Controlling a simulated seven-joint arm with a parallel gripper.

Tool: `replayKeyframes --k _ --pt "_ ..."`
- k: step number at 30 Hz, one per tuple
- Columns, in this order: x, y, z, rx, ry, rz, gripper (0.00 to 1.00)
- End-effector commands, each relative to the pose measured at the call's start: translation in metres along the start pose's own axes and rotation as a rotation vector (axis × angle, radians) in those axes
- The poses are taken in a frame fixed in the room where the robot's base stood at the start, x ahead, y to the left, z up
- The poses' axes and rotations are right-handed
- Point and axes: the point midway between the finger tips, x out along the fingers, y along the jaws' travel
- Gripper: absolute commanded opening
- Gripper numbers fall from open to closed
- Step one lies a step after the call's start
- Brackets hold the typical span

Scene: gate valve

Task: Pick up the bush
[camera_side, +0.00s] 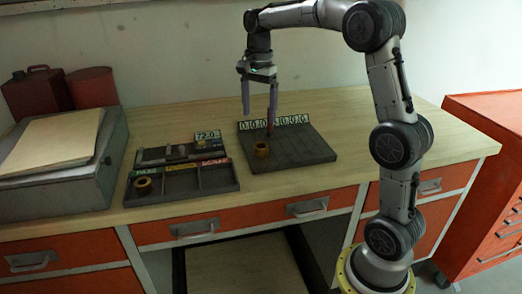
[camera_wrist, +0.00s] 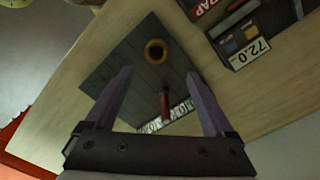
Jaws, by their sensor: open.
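A brass ring-shaped bush (camera_side: 262,150) stands on a dark grooved board (camera_side: 305,152) on the workbench. It also shows in the wrist view (camera_wrist: 156,51), with its hole facing up, beyond my fingertips. A second, similar brass ring (camera_side: 143,185) lies in the left compartment of a dark tray (camera_side: 208,184). My gripper (camera_side: 258,100) is open and empty above the board, with its two purple fingers pointing down. It also shows in the wrist view (camera_wrist: 210,80). The bush is apart from both fingers.
A red upright pin (camera_wrist: 165,105) stands on the board near a strip of number plates (camera_side: 290,121). A grey case (camera_side: 60,160) and red cans (camera_side: 90,88) are at left. Bench right of the board is clear.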

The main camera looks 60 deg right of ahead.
Motion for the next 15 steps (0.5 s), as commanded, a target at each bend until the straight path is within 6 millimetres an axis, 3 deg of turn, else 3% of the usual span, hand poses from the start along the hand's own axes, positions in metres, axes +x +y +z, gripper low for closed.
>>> replayKeyframes --k 6,15 --pt "0.040 0.001 0.001 -0.002 -0.001 0.003 0.88" --pt "0.063 0.002 0.001 -0.002 0.000 0.001 0.88"
